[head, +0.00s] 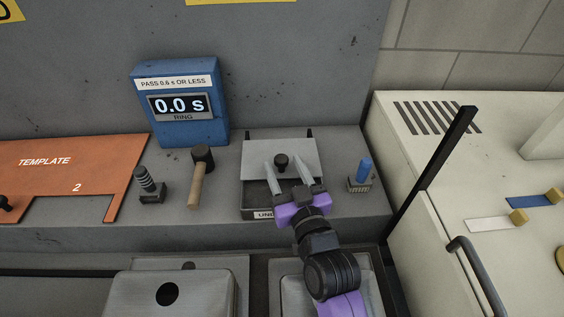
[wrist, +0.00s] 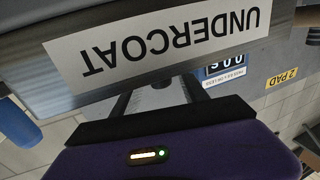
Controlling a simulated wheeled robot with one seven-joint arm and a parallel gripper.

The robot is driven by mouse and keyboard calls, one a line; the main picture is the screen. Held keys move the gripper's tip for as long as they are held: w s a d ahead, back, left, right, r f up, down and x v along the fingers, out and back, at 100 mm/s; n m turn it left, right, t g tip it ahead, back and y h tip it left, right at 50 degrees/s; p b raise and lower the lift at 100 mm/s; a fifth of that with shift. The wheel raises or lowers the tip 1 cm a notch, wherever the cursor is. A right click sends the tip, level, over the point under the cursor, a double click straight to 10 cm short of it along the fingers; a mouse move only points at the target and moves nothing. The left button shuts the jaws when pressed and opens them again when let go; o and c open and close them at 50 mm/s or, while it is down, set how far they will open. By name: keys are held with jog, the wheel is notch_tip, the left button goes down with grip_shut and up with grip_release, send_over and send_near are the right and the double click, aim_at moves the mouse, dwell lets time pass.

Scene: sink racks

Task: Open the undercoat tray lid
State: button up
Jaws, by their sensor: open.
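The undercoat tray (head: 263,214) stands on the grey ledge, its white label partly hidden by my gripper. Its flat grey lid (head: 305,148) has a dark round knob (head: 282,159) on top. A dark strip shows between the lid's near edge and the label. My gripper (head: 284,168) is open over the lid, one finger on each side of the knob in the head view; I cannot tell whether they touch it. The wrist view shows the UNDERCOAT label (wrist: 155,42) upside down, close up, with the fingers (wrist: 157,88) pointing past it.
A brush (head: 362,176) stands right of the tray. A dark-headed mallet (head: 200,175) and a ribbed black tool (head: 150,185) are to its left. A blue ring timer (head: 181,128) reading 0.0 s stands behind. An orange template (head: 75,170) lies far left. A dark post (head: 440,155) rises at right.

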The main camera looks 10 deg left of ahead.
jog(key=b+v, duration=0.1)
jog(key=v, duration=0.4)
jog(key=shift+s, duration=0.1)
notch_tip(320, 180, up, 9)
jog(key=s+b, duration=0.1)
jog(key=b, duration=0.1)
jog(key=f, duration=0.7)
jog(key=shift+s+d+f, duration=0.15)
jog(key=shift+d+f, duration=0.1)
jog(key=shift+d, duration=0.1)
jog(key=x, duration=0.2)
jog(key=p+x, duration=0.1)
jog(key=x, duration=0.4)
jog(key=shift+w+a+f, duration=0.1)
jog(key=shift+w+f, duration=0.15)
jog(key=shift+f, duration=0.05)
grip_shut()
